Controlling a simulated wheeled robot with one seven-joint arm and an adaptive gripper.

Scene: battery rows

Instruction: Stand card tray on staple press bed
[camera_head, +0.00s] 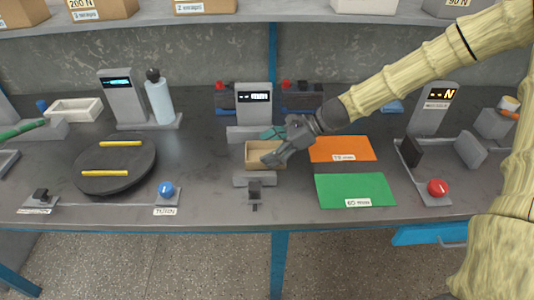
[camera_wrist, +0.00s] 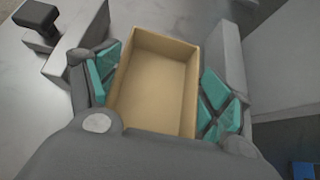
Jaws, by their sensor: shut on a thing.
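The card tray is a small tan open-topped box (camera_head: 262,150), empty inside. My gripper (camera_head: 270,146) is shut on it, one finger on each side. In the wrist view the tray (camera_wrist: 152,85) sits between the teal finger pads of my gripper (camera_wrist: 158,92). In the head view the tray is at the middle station, between a grey block at the back and a grey block in front (camera_head: 254,180). A display unit (camera_head: 254,100) stands behind. No label names the staple press bed. Whether the tray touches the surface below cannot be told.
An orange mat (camera_head: 342,149) and a green mat (camera_head: 356,189) lie to the right. A dark round plate (camera_head: 115,165) with two yellow sticks is to the left. A black lever (camera_head: 255,191) stands at the middle station's front. A red button (camera_head: 437,187) is at right.

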